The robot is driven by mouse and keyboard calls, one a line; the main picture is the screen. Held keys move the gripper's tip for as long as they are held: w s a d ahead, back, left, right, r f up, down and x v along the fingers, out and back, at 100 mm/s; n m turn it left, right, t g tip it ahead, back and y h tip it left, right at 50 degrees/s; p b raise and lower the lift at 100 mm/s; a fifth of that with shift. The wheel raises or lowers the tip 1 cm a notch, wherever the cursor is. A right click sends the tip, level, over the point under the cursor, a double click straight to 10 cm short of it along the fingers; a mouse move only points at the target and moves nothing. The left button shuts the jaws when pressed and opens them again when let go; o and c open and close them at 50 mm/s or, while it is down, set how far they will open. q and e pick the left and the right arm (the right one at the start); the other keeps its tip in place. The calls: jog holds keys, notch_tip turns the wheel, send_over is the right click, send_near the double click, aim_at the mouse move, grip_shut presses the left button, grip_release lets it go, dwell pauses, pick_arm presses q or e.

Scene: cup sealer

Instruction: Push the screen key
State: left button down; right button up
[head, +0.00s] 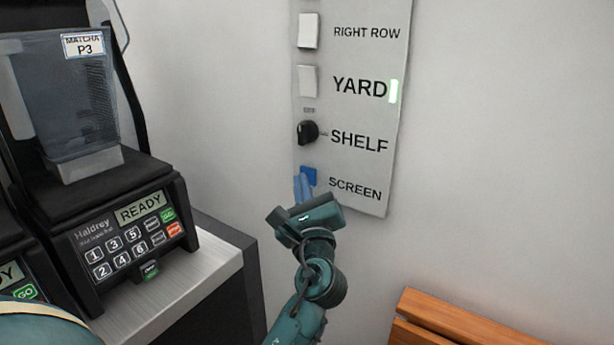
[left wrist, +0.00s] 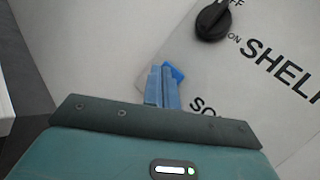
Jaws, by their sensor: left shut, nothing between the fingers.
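The screen key is a blue square key (head: 308,176) beside the word SCREEN at the bottom of a grey wall panel (head: 366,190). My left gripper (head: 303,187) is shut and empty, with its blue fingertips at the lower part of the key. In the left wrist view the closed fingers (left wrist: 162,86) reach up to the key (left wrist: 175,73), which shows just past their tips. The fingers cover part of the key. I cannot tell whether the tips touch it or how far it is pressed. My right gripper is not in view.
Above the key are the black SHELF knob (head: 308,132), the white YARD switch (head: 308,81) with a lit green light (head: 393,91), and the RIGHT ROW switch (head: 309,31). A blender machine (head: 120,235) stands on a counter (head: 190,275) to the left. A wooden bench (head: 460,320) is lower right.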

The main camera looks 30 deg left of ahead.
pick_arm(q)
jog(key=shift+w, duration=0.15)
dwell(0.3)
jog(key=shift+s, duration=0.45)
jog(key=shift+p, duration=0.3)
jog(key=s+p, duration=0.1)
jog(key=s, duration=0.5)
jog(key=shift+a, duration=0.25)
jog(key=shift+f, duration=0.1)
